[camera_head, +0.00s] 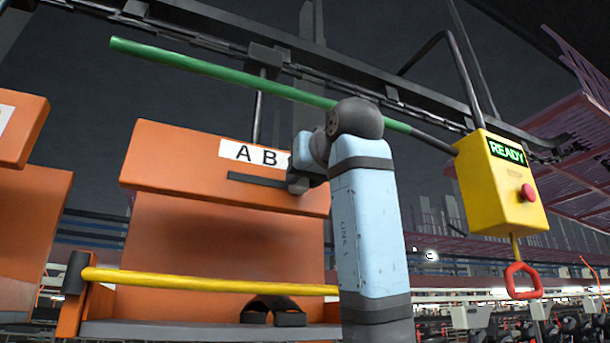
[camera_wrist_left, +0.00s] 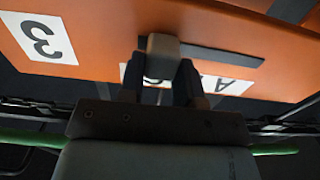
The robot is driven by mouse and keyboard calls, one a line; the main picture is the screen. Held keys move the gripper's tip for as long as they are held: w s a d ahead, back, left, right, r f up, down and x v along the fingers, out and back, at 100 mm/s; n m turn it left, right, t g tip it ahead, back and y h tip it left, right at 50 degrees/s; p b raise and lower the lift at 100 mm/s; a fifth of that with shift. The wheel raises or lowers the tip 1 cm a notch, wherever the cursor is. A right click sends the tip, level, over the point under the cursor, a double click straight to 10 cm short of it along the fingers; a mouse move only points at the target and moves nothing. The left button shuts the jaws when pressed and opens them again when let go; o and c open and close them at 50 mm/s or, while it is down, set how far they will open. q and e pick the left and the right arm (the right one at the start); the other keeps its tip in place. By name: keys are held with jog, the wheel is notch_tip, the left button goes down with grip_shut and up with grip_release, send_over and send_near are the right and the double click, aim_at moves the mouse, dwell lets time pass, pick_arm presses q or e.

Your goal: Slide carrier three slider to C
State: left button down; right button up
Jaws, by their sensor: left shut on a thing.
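Carrier three, an orange box (camera_head: 165,165), hangs in the middle of the head view. Its white label (camera_head: 228,150) shows A and B; the part further right is hidden by my arm. A dark slot (camera_head: 250,179) runs below the label. My left gripper (camera_head: 303,180) is at the slot's right part, shut on the slider. In the left wrist view, which is upside down, the grey slider knob (camera_wrist_left: 163,46) sits between the gripper fingers (camera_wrist_left: 160,85). The visible slot (camera_wrist_left: 225,54) extends to the A side. A plate with a 3 (camera_wrist_left: 38,38) shows there.
A green bar (camera_head: 220,78) crosses above the carrier, behind my arm. A yellow box (camera_head: 490,185) reading READY, with a red button (camera_head: 528,193) and red pull handle (camera_head: 522,281), hangs right. A yellow rail (camera_head: 200,282) crosses the carrier below. Another orange carrier (camera_head: 25,220) stands left.

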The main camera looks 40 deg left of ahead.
pick_arm(q)
jog(key=c, duration=0.8)
grip_release()
jog(key=shift+r, duration=0.15)
jog(key=shift+c, duration=0.2)
jog(key=shift+o, duration=0.2)
jog(key=shift+w+d, duration=0.1)
jog(key=shift+w, duration=0.1)
jog(key=shift+s+d, duration=0.1)
jog(key=b+v, duration=0.3)
jog(key=v, duration=1)
jog(key=shift+d+b, duration=0.35)
jog(key=shift+b, duration=0.05)
